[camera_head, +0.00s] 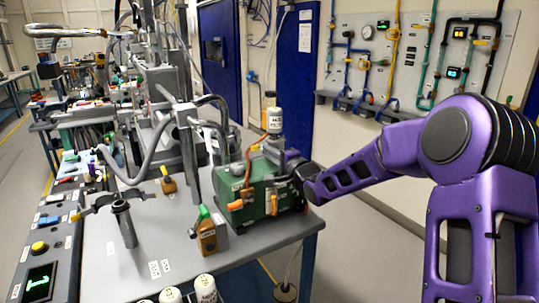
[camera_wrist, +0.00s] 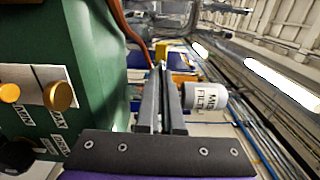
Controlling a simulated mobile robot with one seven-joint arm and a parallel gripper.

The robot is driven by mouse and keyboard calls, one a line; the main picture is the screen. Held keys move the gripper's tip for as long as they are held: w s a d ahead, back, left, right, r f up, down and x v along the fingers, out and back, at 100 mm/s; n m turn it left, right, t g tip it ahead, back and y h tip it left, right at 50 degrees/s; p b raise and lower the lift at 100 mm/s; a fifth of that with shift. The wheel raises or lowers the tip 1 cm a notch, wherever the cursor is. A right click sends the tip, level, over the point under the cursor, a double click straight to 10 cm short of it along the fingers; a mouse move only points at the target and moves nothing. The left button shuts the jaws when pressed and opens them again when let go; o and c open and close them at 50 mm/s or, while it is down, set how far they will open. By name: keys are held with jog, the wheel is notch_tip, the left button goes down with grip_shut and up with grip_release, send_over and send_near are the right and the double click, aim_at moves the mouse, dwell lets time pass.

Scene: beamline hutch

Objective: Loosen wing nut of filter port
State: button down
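The mist filter is a white labelled canister (camera_head: 274,121) above the back of a green pump box (camera_head: 245,196). In the wrist view the canister (camera_wrist: 206,97) lies just right of my fingertips, and the green box wall (camera_wrist: 92,60) fills the left. My gripper (camera_head: 290,160) is at the pump's far right side, below the canister, largely hidden in the head view. In the wrist view my gripper's two dark fingers (camera_wrist: 162,80) stand close together with a narrow gap. I cannot tell whether they hold anything. I cannot make out the wing nut.
An orange hose (camera_wrist: 139,32) runs close by the fingers. Two brass knobs (camera_wrist: 60,96) stick out of the box.

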jog(key=n+b, duration=0.1)
jog(key=n, duration=0.2)
jog(key=shift+n, duration=0.4)
jog(key=n+b, duration=0.2)
jog(key=n, duration=0.2)
jog(key=shift+n, duration=0.3)
jog(key=n, duration=0.4)
jog(key=shift+r, duration=0.15)
jog(key=n, duration=0.4)
jog(key=shift+b, duration=0.3)
jog(key=shift+n, duration=0.5)
jog(key=shift+r, duration=0.1)
jog(key=c, duration=1)
grip_release()
jog(key=shift+c, duration=0.2)
jog(key=shift+f, duration=0.25)
